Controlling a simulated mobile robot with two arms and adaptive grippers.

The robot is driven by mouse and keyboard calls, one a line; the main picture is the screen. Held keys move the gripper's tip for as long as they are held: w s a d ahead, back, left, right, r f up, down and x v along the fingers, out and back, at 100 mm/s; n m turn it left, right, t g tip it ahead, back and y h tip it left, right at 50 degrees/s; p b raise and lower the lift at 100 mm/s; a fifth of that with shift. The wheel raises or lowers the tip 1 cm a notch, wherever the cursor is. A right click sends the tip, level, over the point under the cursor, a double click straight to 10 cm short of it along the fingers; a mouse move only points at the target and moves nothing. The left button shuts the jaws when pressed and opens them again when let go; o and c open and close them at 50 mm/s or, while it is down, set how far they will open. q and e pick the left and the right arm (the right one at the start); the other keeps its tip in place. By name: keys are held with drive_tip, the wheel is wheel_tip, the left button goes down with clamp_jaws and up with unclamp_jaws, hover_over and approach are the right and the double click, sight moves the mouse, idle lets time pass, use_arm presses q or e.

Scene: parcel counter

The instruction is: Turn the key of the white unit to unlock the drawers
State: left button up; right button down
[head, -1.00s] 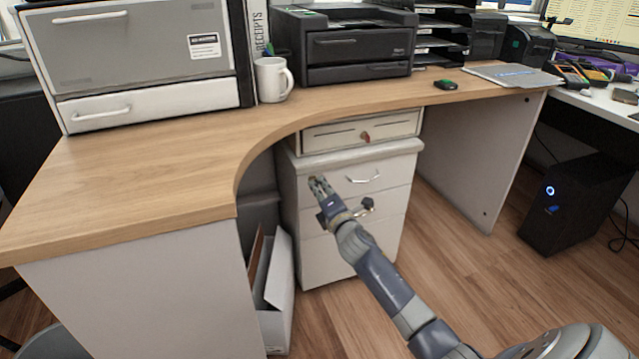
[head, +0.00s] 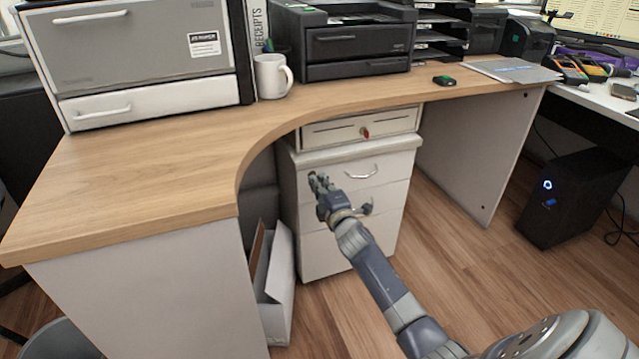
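The white drawer unit (head: 338,262) stands under the curved desk, with bar handles on its drawers. My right gripper (head: 315,180) is in front of the upper left of its top drawer front. Its fingertips overlap that front in the picture. Whether they touch it or hold a key is too small to tell. No key on this unit can be made out; the gripper covers that spot. A red piece (head: 365,132) shows on the front of the separate flat drawer box (head: 335,132) above the unit. My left gripper is out of view.
The wooden desk top (head: 130,190) curves around above the unit. A white open file box (head: 277,290) stands on the floor to its left. A desk side panel (head: 475,160) and a black computer tower (head: 570,200) are on the right. Floor in front is clear.

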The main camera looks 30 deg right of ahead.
drive_tip(key=c, duration=1.8)
unclamp_jaws()
drive_tip(key=shift+c, duration=0.2)
drive_tip(key=v, duration=1.2)
